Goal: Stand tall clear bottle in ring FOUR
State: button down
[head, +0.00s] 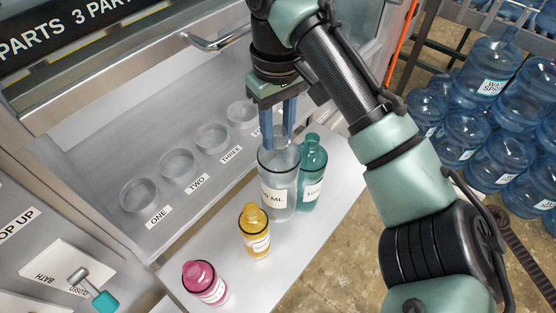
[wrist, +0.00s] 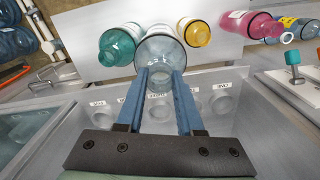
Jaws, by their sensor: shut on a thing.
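The tall clear bottle (head: 277,192) has a white label ending in "ML" and is upright at the front shelf beside the teal bottle. My gripper (head: 280,140) points down with its blue fingers shut on the clear bottle's top. The wrist view shows the bottle (wrist: 160,48) at the fingertips (wrist: 160,76). I cannot tell whether its base touches the shelf. Ring FOUR (head: 242,113) is the farthest clear ring in the row, behind and left of my gripper; it looks empty, and its label is partly hidden by my gripper.
Rings ONE (head: 139,195), TWO (head: 177,164) and THREE (head: 211,137) look empty. A teal bottle (head: 312,172) stands close at the right of the clear one. A yellow bottle (head: 254,232) and a pink bottle (head: 204,284) stand nearer. A metal handle (head: 215,40) lies behind the rings.

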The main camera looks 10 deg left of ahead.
aim_at(279, 177)
notch_tip(279, 177, down, 8)
jog(key=shift+f+p, duration=0.15)
jog(key=shift+p, duration=0.45)
jog(key=c, duration=0.5)
grip_release()
jog(key=shift+f, duration=0.1)
jog(key=shift+c, duration=0.2)
